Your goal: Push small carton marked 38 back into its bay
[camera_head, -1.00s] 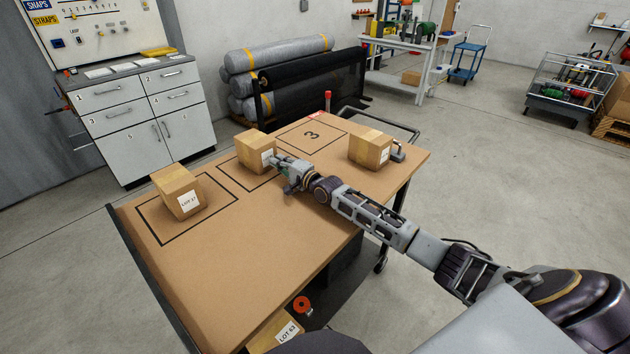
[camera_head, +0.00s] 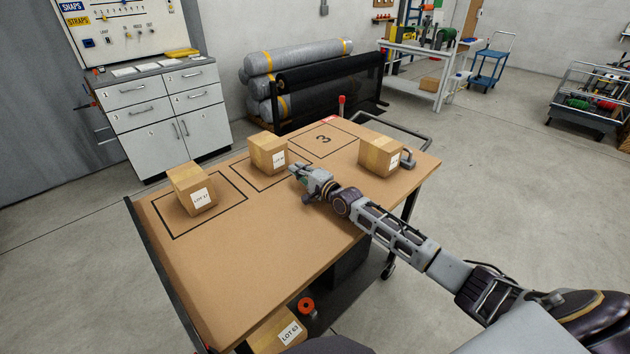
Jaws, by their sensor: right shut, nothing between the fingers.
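A small brown carton (camera_head: 268,153) stands upright in the middle outlined bay (camera_head: 243,182) on the worktable, near the bay's far side. Its white label is too small to read for certain. My right gripper (camera_head: 294,171) is shut and empty, just right of and in front of this carton, apparently with a small gap. A second carton (camera_head: 191,189), with a LOT label, stands in the left bay (camera_head: 172,232). A third carton (camera_head: 381,157) stands at the right, outside the empty bay marked 3 (camera_head: 323,140); its label is unreadable. My left gripper is out of view.
A dark padlock-shaped object (camera_head: 408,161) stands beside the right carton. A red-topped item (camera_head: 341,104) stands at the table's far edge. The front of the tabletop (camera_head: 245,235) is clear. Another carton (camera_head: 280,332) is below the table.

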